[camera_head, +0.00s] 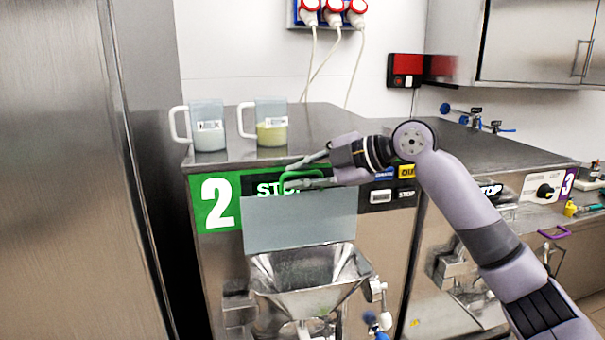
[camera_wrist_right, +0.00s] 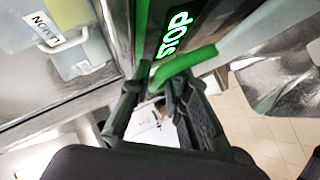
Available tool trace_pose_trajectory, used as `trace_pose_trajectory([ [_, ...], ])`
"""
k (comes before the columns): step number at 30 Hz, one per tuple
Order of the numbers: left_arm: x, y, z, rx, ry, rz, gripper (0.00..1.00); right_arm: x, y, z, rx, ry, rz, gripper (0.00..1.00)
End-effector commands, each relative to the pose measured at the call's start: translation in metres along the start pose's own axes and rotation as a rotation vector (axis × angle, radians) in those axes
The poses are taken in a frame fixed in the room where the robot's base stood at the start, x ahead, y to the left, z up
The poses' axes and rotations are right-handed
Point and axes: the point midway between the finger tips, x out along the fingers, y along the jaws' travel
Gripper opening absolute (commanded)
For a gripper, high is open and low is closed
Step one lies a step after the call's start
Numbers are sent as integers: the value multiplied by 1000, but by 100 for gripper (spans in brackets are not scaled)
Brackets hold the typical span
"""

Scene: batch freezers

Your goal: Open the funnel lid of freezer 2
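Freezer 2 (camera_head: 230,275) has a green number panel and stands in the middle of the head view. Its funnel lid (camera_head: 300,222) is a grey plate standing about upright behind the metal funnel (camera_head: 310,290), whose mouth is uncovered. The lid's green handle (camera_head: 287,178) is at the lid's top edge and also shows in the right wrist view (camera_wrist_right: 187,63). My right gripper (camera_head: 293,176) is at the handle, its fingers apart above and below it. In the right wrist view the fingers (camera_wrist_right: 157,88) are spread, with the handle near their tips. My left gripper is not in view.
Two labelled jugs, one whitish (camera_head: 208,138) and one yellowish (camera_head: 272,134), stand on the freezer top. Freezer 3 (camera_head: 540,190) is at the right. A tall steel cabinet (camera_head: 60,170) closes off the left.

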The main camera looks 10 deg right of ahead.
Motion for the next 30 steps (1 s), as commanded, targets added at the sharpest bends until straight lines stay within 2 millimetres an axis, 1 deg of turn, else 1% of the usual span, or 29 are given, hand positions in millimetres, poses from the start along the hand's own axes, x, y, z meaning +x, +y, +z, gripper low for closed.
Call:
trace_pose_trajectory([
  [1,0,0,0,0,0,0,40,0,1,0,-1,0,2,22],
  [4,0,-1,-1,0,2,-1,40,-1,1,0,-2,0,3,28],
  [15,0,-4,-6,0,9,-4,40,-2,2,0,-3,-2,6,28],
  [19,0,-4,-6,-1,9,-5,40,-9,3,0,-3,-3,7,28],
  [23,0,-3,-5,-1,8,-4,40,-30,3,1,-3,-4,8,28],
  [30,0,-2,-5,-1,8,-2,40,-82,2,1,-2,-4,8,28],
])
